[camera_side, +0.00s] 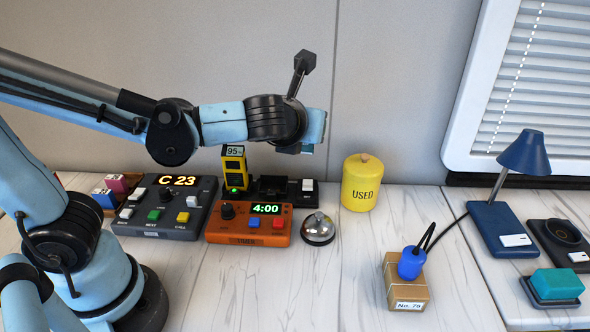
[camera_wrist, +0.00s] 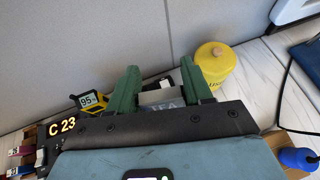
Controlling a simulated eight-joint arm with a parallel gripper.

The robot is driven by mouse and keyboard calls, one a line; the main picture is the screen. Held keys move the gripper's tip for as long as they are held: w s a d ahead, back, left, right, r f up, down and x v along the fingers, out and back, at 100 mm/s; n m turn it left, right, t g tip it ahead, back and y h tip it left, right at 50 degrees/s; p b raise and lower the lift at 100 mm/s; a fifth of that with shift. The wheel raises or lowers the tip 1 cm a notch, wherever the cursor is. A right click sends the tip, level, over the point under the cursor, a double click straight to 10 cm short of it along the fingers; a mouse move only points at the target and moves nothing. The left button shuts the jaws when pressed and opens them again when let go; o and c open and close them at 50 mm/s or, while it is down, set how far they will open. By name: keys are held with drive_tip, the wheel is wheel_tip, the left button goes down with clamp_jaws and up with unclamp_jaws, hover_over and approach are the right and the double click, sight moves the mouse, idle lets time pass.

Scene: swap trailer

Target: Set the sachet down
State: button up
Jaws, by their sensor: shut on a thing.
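My gripper (camera_wrist: 159,68) shows in the wrist view with two green fingers. They are shut on a pale grey sachet (camera_wrist: 158,97) with partly visible dark lettering that seems to read "TEA". Much of the sachet is hidden by the fingers and the dark gripper body. In the side view my arm's end is raised above the orange timer and the silver bell, near the back wall. The fingers and the sachet cannot be made out there. The yellow lidded "USED" canister (camera_side: 362,183) stands to the right of my arm's end, and it also shows in the wrist view (camera_wrist: 216,66).
A control box reading "C 23" (camera_side: 160,213), an orange timer (camera_side: 232,233), a yellow "95" meter (camera_side: 235,167) and a bell (camera_side: 318,229) crowd the left. A blue lamp (camera_side: 493,229) stands right. The front middle counter is clear.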

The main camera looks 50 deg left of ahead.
drive_tip(key=a+r+m+t+h, duration=0.1)
drive_tip(key=a+r+m+h, duration=0.1)
drive_tip(key=r, duration=0.7)
drive_tip(key=shift+a+m+h, duration=0.3)
drive_tip(key=shift+a+m, duration=0.1)
drive_tip(key=shift+a, duration=0.15)
drive_tip(key=d+f+n+y, duration=0.2)
drive_tip(key=d+f, duration=0.8)
drive_tip(key=f, duration=0.1)
drive_tip(key=shift+s+d+f+n+g+y, duration=0.5)
drive_tip(key=shift+s+d+f, duration=0.9)
drive_tip(key=shift+f, duration=1.2)
drive_tip(key=shift+s+d+f+n+g+y, duration=0.4)
drive_tip(key=shift+s+d+f, duration=0.45)
drive_tip(key=shift+s+f, duration=1.4)
drive_tip(key=shift+s+d+f+n+g+y, duration=0.45)
drive_tip(key=shift+s+d+f, duration=0.75)
drive_tip(key=shift+f, duration=1.8)
drive_tip(key=shift+a+n, duration=0.1)
drive_tip(key=shift+n, duration=0.15)
